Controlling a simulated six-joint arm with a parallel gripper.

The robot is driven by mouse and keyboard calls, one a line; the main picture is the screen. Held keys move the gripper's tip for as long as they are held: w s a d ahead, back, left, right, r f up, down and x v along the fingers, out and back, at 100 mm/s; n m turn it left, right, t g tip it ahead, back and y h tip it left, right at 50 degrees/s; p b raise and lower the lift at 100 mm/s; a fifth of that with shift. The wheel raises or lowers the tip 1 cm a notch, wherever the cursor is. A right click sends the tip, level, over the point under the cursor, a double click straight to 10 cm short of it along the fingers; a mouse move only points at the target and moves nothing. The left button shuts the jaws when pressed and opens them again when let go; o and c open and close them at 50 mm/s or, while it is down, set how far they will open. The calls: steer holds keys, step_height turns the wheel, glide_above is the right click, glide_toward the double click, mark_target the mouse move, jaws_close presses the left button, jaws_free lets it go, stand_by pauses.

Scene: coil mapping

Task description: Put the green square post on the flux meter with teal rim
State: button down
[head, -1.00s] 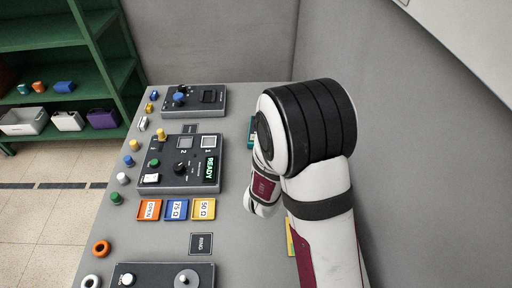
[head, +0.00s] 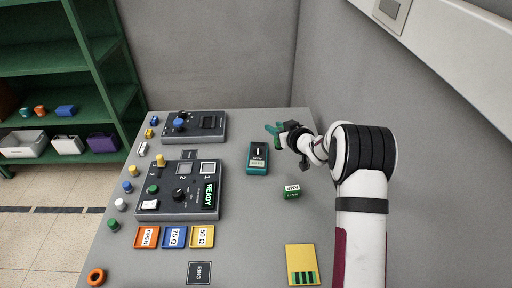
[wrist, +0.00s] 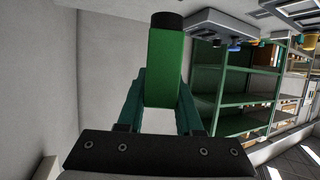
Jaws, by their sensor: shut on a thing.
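In the wrist view a green square post (wrist: 165,65) with a black end is clamped between the two teal fingers of my gripper (wrist: 163,100). In the head view my gripper (head: 274,131) is above the far right part of the table, and the post is too small there to tell apart from the teal fingers. The flux meter with teal rim (head: 257,168) lies on the table, a little nearer and to the left of my gripper. The post and the meter appear apart.
A small green labelled block (head: 292,193) and a yellow card (head: 301,263) lie right of centre. A dark READY panel (head: 180,190) and a blue-knobbed panel (head: 195,126) stand at left. Coloured trays (head: 174,237) lie in front. A wall borders the table's right side.

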steer(key=shift+w+a+f, duration=0.5)
steer(key=shift+a+f, duration=0.6)
steer(key=shift+f, duration=0.25)
steer(key=shift+w+a+f, duration=0.45)
steer(key=shift+a+f, duration=0.6)
steer(key=shift+f, duration=0.35)
steer(key=shift+w+a+f, duration=0.5)
steer(key=shift+a+f, duration=0.6)
steer(key=shift+f, duration=0.25)
steer(key=shift+f, duration=0.1)
steer(key=c, duration=0.6)
jaws_free()
steer(key=shift+o, duration=0.2)
